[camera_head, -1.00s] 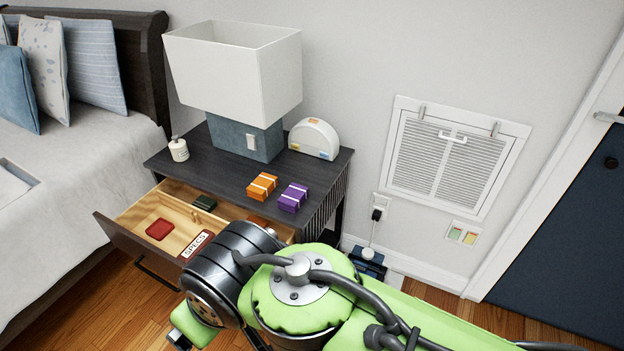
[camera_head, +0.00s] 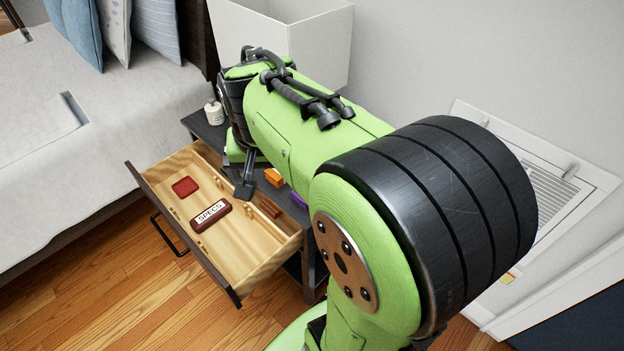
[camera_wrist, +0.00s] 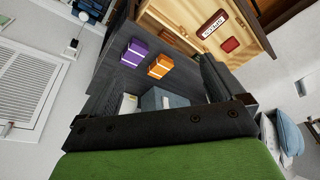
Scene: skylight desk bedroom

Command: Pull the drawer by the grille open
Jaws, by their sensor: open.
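The drawer (camera_head: 262,262) of the dark nightstand is pulled well out, its interior in plain view. Its front with a dark bar handle (camera_head: 168,236) faces the lower left. Inside are a dark red case labelled SPECS (camera_head: 211,216) and a red item (camera_head: 185,187). The drawer also shows at the top of the wrist view (camera_wrist: 178,32). My gripper (camera_head: 246,187) is open, over the drawer's rear part by the nightstand top, away from the handle; it is partly hidden by my arm. The wall grille (camera_head: 552,197) is at the right, partly behind my arm.
On the nightstand top are an orange box (camera_wrist: 160,66), a purple box (camera_wrist: 134,53), a white bottle (camera_head: 214,112) and a lamp (camera_head: 318,45). The bed (camera_head: 90,150) stands left. Wooden floor (camera_head: 120,290) is clear before the drawer.

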